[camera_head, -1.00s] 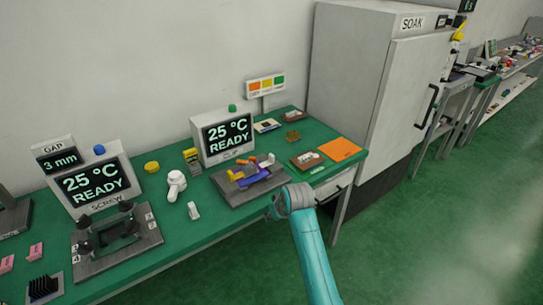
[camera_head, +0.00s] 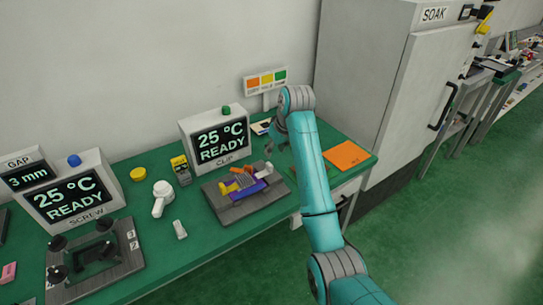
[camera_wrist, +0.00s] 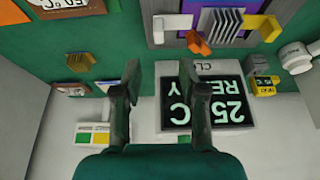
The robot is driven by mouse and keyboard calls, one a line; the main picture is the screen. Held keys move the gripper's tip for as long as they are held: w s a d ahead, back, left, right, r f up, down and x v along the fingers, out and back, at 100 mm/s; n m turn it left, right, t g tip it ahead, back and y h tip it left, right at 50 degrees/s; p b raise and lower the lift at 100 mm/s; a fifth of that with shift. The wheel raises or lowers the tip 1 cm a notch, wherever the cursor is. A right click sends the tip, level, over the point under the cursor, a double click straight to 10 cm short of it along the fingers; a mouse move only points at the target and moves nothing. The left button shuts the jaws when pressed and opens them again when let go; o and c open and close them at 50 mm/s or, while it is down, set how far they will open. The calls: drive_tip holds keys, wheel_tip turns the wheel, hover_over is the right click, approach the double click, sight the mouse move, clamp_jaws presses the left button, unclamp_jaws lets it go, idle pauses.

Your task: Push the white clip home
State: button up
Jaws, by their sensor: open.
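The white clip (camera_wrist: 172,22) is at the left end of the clip fixture (camera_wrist: 180,41) in the wrist view, beside an orange clip (camera_wrist: 198,43). A yellow clip (camera_wrist: 262,25) is at the fixture's other end, with a grey finned part and purple piece between. In the head view the fixture (camera_head: 235,212) lies before the CLIP display; the white clip shows small at its right end (camera_head: 267,169). My gripper (camera_wrist: 162,80) is open and empty, its fingers apart from the clip.
The CLIP display (camera_head: 219,140) reads 25 °C READY behind the fixture. An orange sheet (camera_head: 346,155) lies right. The SOAK cabinet (camera_head: 370,80) stands right of the bench.

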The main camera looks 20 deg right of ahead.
sight(269, 164)
drive_tip(key=x, duration=1)
drive_tip(key=shift+w+f, duration=0.15)
drive_tip(key=shift+f, duration=0.1)
clamp_jaws()
